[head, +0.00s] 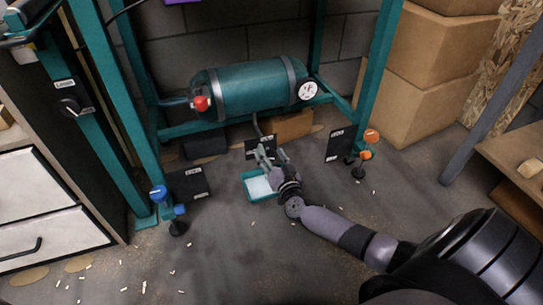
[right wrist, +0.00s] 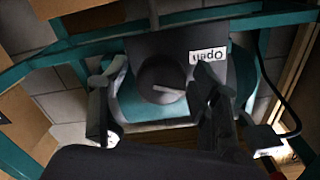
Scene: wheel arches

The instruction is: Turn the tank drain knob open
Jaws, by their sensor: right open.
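The tank (head: 250,88) is a teal cylinder lying level in a teal frame. Below it is a small dark plate (head: 258,142), partly hidden by my right gripper (head: 268,157). In the right wrist view the drain knob (right wrist: 160,82) is a round dark knob with a pale pointer line, on a dark plate. An "Open" label (right wrist: 208,57) shows upside down beside it. My right gripper (right wrist: 160,110) is open, with one finger on each side of the knob. I cannot tell whether either finger touches it. My left gripper is not in view.
A teal tray (head: 247,187) with pale contents sits on the floor below my right gripper. Blue-knobbed fittings (head: 159,194) stand left and orange-knobbed ones (head: 371,136) right. Cardboard boxes (head: 425,95) are stacked at right. A gauge (head: 308,90) and red knob (head: 201,103) are on the tank ends.

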